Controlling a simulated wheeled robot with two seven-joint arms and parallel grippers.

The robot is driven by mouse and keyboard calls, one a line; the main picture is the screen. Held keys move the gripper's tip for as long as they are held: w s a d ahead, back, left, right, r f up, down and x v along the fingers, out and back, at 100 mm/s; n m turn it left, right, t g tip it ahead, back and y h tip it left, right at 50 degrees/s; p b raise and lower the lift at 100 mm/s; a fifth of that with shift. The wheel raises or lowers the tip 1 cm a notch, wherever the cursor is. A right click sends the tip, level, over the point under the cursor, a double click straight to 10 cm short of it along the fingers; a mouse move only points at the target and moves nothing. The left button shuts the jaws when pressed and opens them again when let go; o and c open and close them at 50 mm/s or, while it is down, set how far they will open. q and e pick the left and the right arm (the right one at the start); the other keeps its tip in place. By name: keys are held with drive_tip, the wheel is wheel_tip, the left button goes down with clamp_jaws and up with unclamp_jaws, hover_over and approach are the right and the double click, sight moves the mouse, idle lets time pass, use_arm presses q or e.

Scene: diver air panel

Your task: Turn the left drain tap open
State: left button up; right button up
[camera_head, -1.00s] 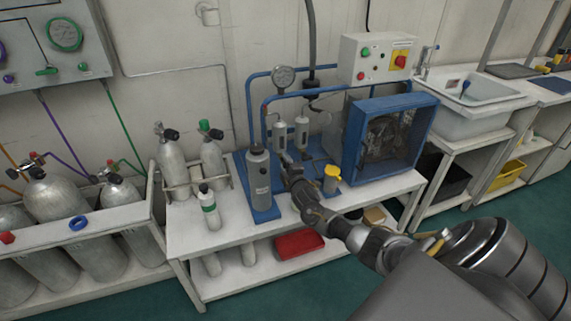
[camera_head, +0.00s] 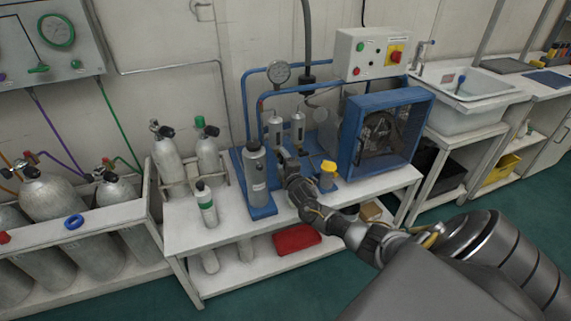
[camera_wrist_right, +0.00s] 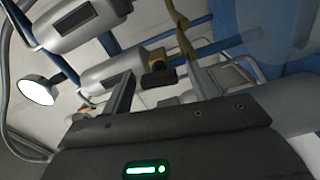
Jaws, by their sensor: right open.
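Two grey filter cylinders stand side by side on the blue compressor frame in the head view, the left one (camera_head: 275,128) and the right one (camera_head: 298,127). My right gripper (camera_head: 285,154) is just below them, and it hides the drain taps there. In the right wrist view a brass tap (camera_wrist_right: 152,60) with a short black handle (camera_wrist_right: 158,78) sits at the end of one cylinder (camera_wrist_right: 110,74). My right gripper (camera_wrist_right: 162,88) is open, with the handle seen between its fingers; I see no clear contact. My left gripper is out of view.
A tall grey bottle (camera_head: 257,178) stands close left of the gripper. A yellow-topped cup (camera_head: 328,173) is close on its right, with the blue fan housing (camera_head: 352,140) beyond. A pressure gauge (camera_head: 279,73) and blue pipes are above. The bench front (camera_head: 240,228) is partly clear.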

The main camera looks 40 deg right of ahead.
use_arm(q)
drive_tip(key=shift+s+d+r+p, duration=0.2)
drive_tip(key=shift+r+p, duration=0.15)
drive_tip(key=shift+p, duration=0.1)
use_arm(e)
drive_tip(key=v, duration=1)
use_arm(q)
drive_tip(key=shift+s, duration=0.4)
use_arm(e)
drive_tip(key=shift+s+a, duration=0.1)
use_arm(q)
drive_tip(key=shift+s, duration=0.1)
